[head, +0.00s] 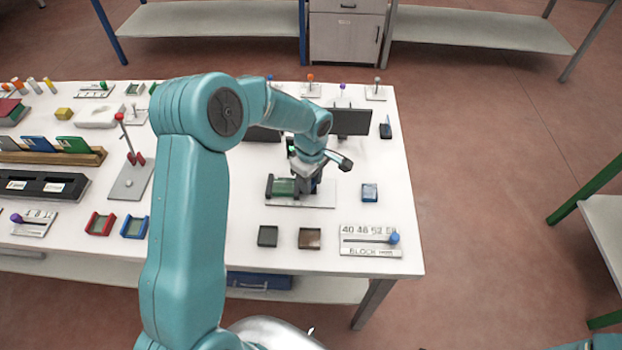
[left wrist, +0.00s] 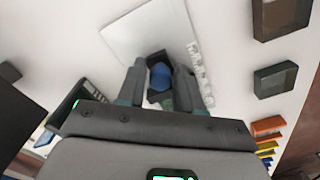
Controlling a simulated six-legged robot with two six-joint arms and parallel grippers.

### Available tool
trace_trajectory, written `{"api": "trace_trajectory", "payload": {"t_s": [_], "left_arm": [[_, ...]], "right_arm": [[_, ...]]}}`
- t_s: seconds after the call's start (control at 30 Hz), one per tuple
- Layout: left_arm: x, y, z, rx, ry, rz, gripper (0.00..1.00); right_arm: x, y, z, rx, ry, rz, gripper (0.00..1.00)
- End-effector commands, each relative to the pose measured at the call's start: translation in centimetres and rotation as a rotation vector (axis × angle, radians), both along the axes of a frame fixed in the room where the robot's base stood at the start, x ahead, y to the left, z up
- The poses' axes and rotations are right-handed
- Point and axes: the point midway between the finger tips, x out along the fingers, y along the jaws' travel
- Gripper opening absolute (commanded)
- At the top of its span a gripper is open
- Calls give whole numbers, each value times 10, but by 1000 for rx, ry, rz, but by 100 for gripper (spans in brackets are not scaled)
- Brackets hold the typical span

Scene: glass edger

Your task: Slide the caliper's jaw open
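The caliper is the device on a white base plate (head: 318,199) near the right end of the table, with dark jaws and a green block (head: 284,187) at its left. My left gripper (head: 308,188) points down over the right part of that plate; my arm and wrist hide much of it. In the left wrist view, a blue knob (left wrist: 160,77) on a dark block sits between the two fingers of the left gripper (left wrist: 160,82). They appear to touch it on both sides. Scale marks (left wrist: 200,65) show on the plate beside it. My right gripper is not in view.
A blue block (head: 369,192) lies right of the caliper. Two dark square trays (head: 268,236) (head: 310,238) and a scale plate with a blue knob (head: 370,241) lie in front. Dark screens (head: 351,122) stand behind. The table's right edge is close by.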

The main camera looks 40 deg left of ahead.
Motion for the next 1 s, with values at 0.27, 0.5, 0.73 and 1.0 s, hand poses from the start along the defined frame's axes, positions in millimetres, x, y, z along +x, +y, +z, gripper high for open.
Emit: {"api": "trace_trajectory", "payload": {"t_s": [0.27, 0.5, 0.73, 1.0], "left_arm": [[0, 0, 1, 0, 0, 0, 0], [11, -17, -2, 0, -3, -3, 0], [21, -34, 2, -1, -2, 0, 0], [21, -33, 3, -1, -2, 1, 35]], "right_arm": [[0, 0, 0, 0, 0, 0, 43], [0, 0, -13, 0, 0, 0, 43], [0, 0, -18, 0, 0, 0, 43], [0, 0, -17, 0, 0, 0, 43]]}}
